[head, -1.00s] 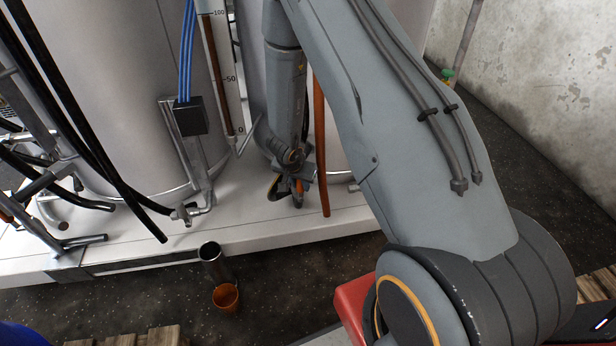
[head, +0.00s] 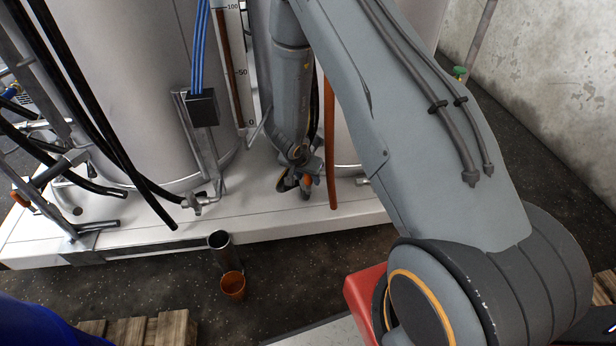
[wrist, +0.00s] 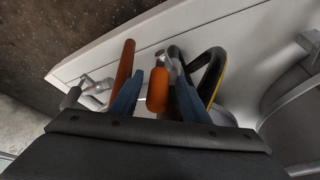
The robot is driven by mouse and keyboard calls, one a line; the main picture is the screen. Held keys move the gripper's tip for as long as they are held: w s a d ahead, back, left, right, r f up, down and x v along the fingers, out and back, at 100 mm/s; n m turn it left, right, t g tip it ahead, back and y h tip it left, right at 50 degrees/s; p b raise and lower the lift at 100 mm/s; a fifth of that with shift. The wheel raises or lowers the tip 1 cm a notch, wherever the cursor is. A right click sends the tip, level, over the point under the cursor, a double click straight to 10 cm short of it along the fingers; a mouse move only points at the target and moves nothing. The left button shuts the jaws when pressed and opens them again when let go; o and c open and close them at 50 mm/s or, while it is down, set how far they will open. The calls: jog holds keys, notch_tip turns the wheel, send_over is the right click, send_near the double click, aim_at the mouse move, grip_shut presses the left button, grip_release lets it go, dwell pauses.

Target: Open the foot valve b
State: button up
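An orange handle grip on a metal fitting (wrist: 157,92) shows in the wrist view, between the two blue-grey fingers of my gripper (wrist: 159,78). Narrow gaps show on both sides of the grip, so my gripper looks open around it. In the head view my gripper (head: 293,181) hangs low over the white platform, in front of the tanks, with an orange part (head: 307,181) beside its fingers. My arm hides most of the fitting there. No letter shows, so I cannot tell whether this is valve b.
An orange-brown pipe (head: 331,140) stands just right of my gripper. A black-and-yellow looped part (wrist: 214,72) is close to the right finger. Another metal valve (head: 203,201) is at the left tank's foot. A metal cylinder (head: 224,250) and orange cup (head: 233,286) stand below the platform.

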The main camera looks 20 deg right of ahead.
jog(key=p+v, duration=0.2)
jog(key=v, duration=0.5)
jog(key=shift+r, duration=0.35)
jog(key=shift+s+a, duration=0.1)
jog(key=shift+s, duration=0.05)
